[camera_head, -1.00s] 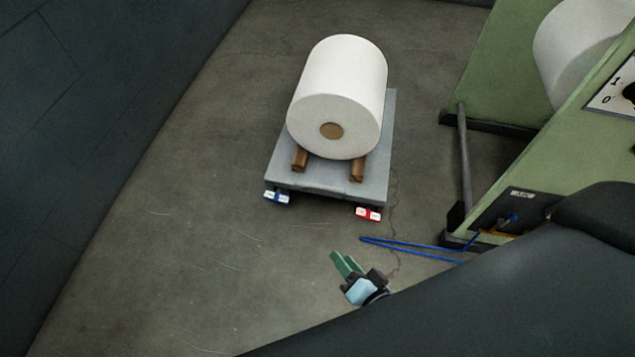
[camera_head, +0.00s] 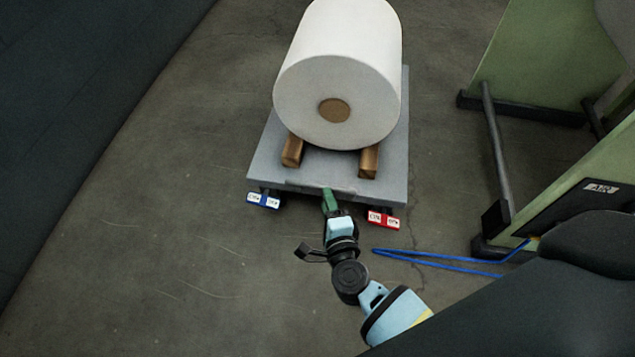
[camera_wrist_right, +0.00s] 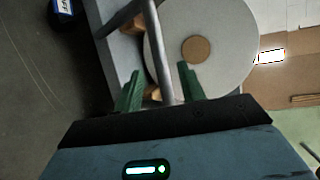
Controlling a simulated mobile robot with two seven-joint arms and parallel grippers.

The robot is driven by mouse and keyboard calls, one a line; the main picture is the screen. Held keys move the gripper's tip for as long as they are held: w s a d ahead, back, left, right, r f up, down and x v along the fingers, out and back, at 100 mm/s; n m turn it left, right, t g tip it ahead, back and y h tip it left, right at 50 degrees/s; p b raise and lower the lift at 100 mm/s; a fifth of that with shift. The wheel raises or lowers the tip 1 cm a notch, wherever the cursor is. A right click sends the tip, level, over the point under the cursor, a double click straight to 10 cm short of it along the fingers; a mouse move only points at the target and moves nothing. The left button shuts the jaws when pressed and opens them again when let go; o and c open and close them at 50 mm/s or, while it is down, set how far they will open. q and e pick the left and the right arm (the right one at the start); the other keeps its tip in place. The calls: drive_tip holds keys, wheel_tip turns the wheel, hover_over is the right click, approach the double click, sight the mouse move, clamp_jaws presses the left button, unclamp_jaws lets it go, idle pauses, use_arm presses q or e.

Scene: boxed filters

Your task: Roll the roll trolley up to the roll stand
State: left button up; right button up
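The roll trolley (camera_head: 262,155) is a flat grey platform. A big white roll (camera_head: 345,60) with a brown core lies on it on wooden chocks. A blue labelled pedal (camera_head: 263,200) and a red one (camera_head: 384,219) stick out under its near edge. The green roll stand (camera_head: 575,205) is at the right, apart from the trolley. My right gripper (camera_head: 329,198) is at the middle of the trolley's near edge. In the right wrist view its green fingers (camera_wrist_right: 160,86) are apart, with a grey bar (camera_wrist_right: 166,60) running between them; contact is unclear. My left gripper is not in view.
A blue line in a narrow loop (camera_head: 440,262) lies on the floor between trolley and stand. A grey bar (camera_head: 495,150) runs along the stand's foot. The concrete floor (camera_head: 170,230) left of the trolley is clear, up to a dark surface (camera_head: 80,90).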

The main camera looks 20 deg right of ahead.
sight(321, 184)
drive_tip(key=shift+w, duration=0.15)
drive_tip(key=b+x, duration=0.2)
drive_tip(key=x, duration=0.4)
drive_tip(key=shift+w+d+f, duration=0.1)
drive_tip(key=shift+w+f, duration=0.05)
drive_tip(key=shift+f, duration=0.05)
drive_tip(key=shift+w+d+b, duration=0.1)
drive_tip(key=shift+w+b, duration=0.2)
drive_tip(key=shift+w, duration=0.3)
clamp_jaws()
